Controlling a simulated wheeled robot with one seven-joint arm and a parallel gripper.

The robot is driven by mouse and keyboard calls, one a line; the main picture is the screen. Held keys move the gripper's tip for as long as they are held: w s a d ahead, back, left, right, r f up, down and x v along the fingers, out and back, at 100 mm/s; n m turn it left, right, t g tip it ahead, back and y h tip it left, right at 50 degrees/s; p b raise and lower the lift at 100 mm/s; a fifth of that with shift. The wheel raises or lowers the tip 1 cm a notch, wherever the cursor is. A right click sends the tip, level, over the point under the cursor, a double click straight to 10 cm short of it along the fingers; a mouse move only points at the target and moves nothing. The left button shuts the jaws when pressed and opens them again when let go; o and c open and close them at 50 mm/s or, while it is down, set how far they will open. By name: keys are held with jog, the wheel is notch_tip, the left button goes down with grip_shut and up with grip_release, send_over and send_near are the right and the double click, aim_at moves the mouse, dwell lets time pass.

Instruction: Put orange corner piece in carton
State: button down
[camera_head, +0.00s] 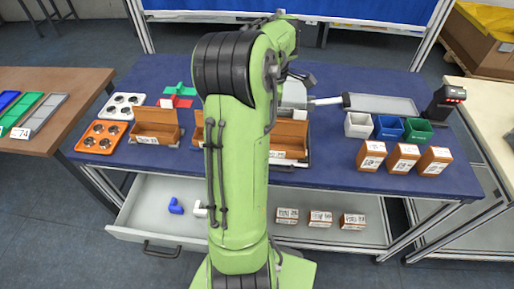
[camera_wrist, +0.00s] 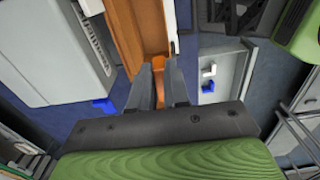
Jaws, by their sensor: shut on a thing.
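In the wrist view, my gripper (camera_wrist: 159,72) is shut on the orange corner piece (camera_wrist: 159,88), and only a narrow part of the piece shows between the fingers. An open brown carton (camera_wrist: 127,22) lies just beyond the fingertips. I cannot tell whether the piece touches it. In the head view, my arm hides the gripper and the orange piece. Open brown cartons stand on the blue table there, one at left (camera_head: 156,131) and one right of my arm (camera_head: 289,154); another is mostly hidden behind the arm.
An open drawer (camera_head: 150,220) below the table holds a blue corner piece (camera_head: 175,206) and a white one (camera_head: 200,209). White, blue and green bins and several small brown boxes stand at right. An orange tray (camera_head: 101,137) is at left. A grey box-like body (camera_wrist: 55,55) is beside the carton.

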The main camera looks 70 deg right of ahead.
jog(key=shift+s, duration=0.4)
jog(key=b, duration=0.2)
send_near(272, 138)
jog(key=a+f, duration=0.2)
jog(key=s+a+f, duration=0.1)
jog(key=a, duration=0.1)
jog(key=shift+s+a+f, duration=0.1)
jog(key=shift+f, duration=0.3)
jog(key=shift+f+b, duration=0.6)
jog(key=shift+b, duration=0.1)
jog(key=c, duration=1.1)
grip_release()
